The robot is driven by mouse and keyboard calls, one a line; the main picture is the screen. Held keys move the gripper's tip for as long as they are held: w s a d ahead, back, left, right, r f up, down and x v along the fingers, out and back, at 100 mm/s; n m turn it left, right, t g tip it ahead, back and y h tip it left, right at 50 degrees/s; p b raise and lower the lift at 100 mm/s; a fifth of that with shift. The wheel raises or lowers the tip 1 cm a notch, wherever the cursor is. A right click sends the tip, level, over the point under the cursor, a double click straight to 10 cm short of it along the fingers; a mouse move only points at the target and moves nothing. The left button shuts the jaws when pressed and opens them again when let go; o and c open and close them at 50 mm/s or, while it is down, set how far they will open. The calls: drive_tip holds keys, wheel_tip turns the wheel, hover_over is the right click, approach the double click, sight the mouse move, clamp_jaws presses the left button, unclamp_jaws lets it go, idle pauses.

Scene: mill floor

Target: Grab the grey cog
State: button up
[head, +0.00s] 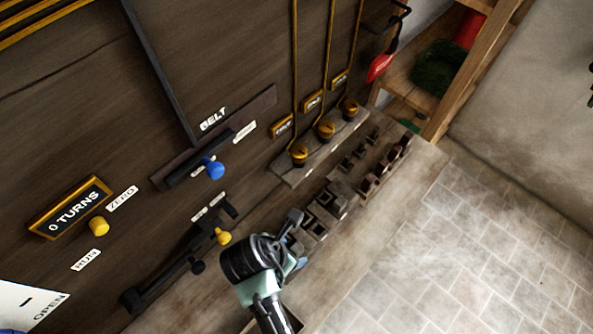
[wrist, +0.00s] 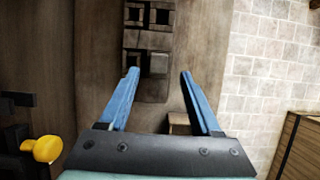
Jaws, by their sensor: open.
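In the head view my gripper (head: 296,243) is over the wooden ledge, at the near end of a row of dark blocks with square openings. These dark blocks (wrist: 148,40) lie just beyond and between the fingertips in the wrist view. One opening there shows a greyish square face. I cannot make out a grey cog for certain in either view; the arm hides part of the ledge.
The wall panel carries a blue knob (head: 215,170), a yellow knob (head: 98,227) and another yellow knob (head: 223,237) close to my arm. Three brass-coloured rods end in knobs above the ledge (head: 404,178). The tiled floor (head: 480,255) at right is clear.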

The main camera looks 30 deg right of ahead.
sight(296, 249)
drive_tip(key=shift+p+x, duration=0.55)
drive_tip(key=shift+x, duration=2.2)
drive_tip(key=shift+w+d+r, duration=0.1)
drive_tip(key=shift+w, duration=0.05)
clamp_jaws()
